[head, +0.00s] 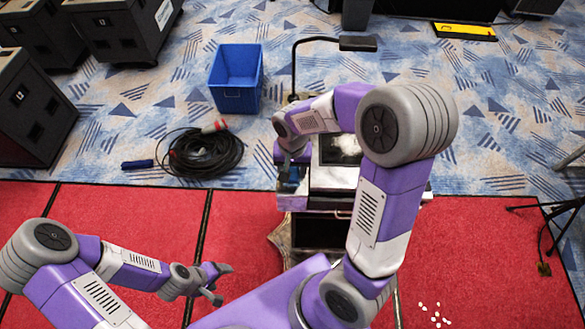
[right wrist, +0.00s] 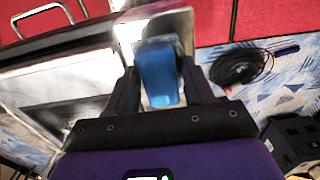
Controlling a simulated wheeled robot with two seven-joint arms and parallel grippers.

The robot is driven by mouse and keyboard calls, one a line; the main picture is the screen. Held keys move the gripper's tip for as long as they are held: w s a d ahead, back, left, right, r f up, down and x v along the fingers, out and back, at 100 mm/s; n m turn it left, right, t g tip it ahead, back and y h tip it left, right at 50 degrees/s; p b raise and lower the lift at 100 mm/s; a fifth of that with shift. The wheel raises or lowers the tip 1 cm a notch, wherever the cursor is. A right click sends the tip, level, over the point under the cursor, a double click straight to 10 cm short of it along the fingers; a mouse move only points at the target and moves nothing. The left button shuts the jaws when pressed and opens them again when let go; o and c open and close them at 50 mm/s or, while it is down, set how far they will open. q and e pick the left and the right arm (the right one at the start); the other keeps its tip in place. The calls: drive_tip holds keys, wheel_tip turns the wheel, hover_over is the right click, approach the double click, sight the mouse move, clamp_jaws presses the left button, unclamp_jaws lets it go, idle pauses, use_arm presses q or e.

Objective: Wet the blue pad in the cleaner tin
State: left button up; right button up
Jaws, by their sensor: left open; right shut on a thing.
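The blue pad (right wrist: 158,72) is between the fingers of my right gripper (right wrist: 158,62) in the right wrist view. That gripper is shut on it. In the head view my right gripper (head: 291,172) is over the left side of the cart, and my own arm hides much of that area. A pale edge shows around the pad in the right wrist view; I cannot tell whether it is the cleaner tin or whether the pad touches it. My left gripper (head: 218,283) is open and empty over the red carpet, away from the cart.
The cart (head: 334,178) has a light top and a dark open front. A blue bin (head: 236,80) and a coiled black cable (head: 205,153) lie behind it to the left. Black cabinets (head: 32,110) stand far left. Small white bits (head: 435,314) lie on the red carpet.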

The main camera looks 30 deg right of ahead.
sight(293, 169)
idle(0.3)
wheel_tip(293, 169, up, 7)
drive_tip(key=p, duration=0.6)
idle(0.4)
drive_tip(key=shift+f, duration=0.1)
idle(0.4)
